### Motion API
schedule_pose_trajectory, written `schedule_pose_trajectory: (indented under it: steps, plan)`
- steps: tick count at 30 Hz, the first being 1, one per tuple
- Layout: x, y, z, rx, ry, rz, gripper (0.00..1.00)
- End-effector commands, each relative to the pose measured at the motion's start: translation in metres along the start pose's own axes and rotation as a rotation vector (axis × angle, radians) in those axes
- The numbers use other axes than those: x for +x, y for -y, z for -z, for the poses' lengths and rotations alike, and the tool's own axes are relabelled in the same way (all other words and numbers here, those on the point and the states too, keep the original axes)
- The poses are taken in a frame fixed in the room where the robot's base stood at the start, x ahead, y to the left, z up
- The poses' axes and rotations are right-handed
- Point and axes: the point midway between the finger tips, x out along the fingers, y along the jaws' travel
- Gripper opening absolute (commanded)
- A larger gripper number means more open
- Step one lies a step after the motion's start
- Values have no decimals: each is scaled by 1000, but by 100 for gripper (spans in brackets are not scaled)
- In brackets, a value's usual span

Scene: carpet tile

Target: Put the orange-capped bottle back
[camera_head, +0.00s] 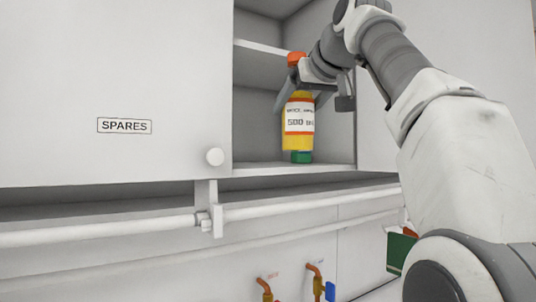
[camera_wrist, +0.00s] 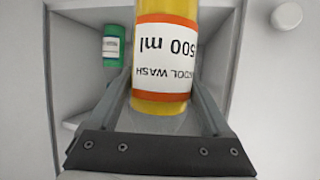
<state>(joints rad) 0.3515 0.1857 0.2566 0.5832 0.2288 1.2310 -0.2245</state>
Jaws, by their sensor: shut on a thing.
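The orange-capped bottle (camera_head: 299,138) is yellow with a white, orange-edged label reading 500 ml. It is upright in the head view, at the mouth of an open cabinet compartment (camera_head: 262,70). My gripper (camera_head: 300,88) is shut on its upper part, below the cap. In the wrist view the bottle (camera_wrist: 165,50) appears upside down between the two fingers, and its cap is out of view. The bottle's base seems above the compartment floor (camera_head: 255,168); I cannot tell the exact gap.
A green container (camera_wrist: 113,47) with a white label stands deeper in the compartment; its lower part (camera_head: 301,157) shows below the yellow bottle. A SPARES door (camera_head: 110,70) with a round knob (camera_head: 214,156) is left of the opening. A rail (camera_head: 100,234) runs below.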

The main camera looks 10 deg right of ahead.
Motion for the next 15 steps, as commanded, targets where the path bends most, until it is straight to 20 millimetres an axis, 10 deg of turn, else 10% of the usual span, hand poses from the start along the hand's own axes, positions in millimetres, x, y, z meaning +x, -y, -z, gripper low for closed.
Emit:
schedule_pose_trajectory:
  steps: [15]
  plan:
    - [110,1,54,0,-2,3,0]
